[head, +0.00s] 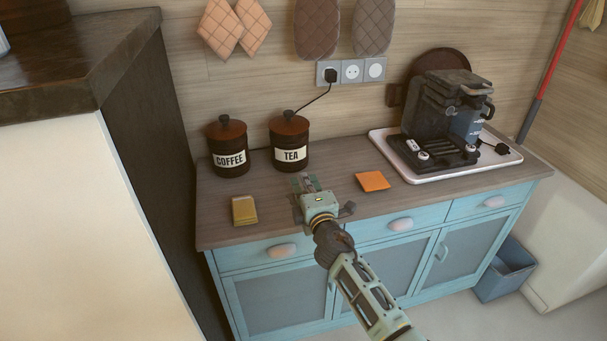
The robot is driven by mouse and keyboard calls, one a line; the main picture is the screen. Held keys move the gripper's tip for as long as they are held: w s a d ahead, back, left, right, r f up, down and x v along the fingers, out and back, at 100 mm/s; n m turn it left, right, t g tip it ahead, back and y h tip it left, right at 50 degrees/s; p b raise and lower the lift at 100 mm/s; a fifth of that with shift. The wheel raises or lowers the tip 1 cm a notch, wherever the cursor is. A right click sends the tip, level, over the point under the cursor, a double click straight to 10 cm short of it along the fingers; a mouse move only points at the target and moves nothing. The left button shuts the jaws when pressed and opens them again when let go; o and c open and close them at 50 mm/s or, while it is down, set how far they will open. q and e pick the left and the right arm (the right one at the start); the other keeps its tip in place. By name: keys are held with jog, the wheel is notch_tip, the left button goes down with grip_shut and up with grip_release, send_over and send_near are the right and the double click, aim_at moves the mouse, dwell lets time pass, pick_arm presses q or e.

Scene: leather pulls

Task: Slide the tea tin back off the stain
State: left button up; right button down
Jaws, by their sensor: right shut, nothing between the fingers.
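The tea tin (290,142) is a dark canister with a brown lid and a white TEA label. It stands upright at the back of the wooden counter (335,160), near the wall. My right gripper (306,180) is shut and empty, low over the counter just in front of the tin and slightly right of it. I cannot tell whether the fingertips touch the tin. No stain can be made out; the tin or my gripper may cover it. My left gripper is out of view.
A coffee tin (228,148) stands left of the tea tin. A yellow block (244,210) and an orange square (372,181) lie on the counter. A coffee machine (440,118) sits on a white tray (505,162) at right. A black cable (317,97) runs down behind the tea tin.

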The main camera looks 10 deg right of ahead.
jog(key=s+p, duration=0.2)
jog(key=s, duration=0.6)
jog(key=shift+s+d, duration=0.15)
jog(key=shift+s, duration=0.05)
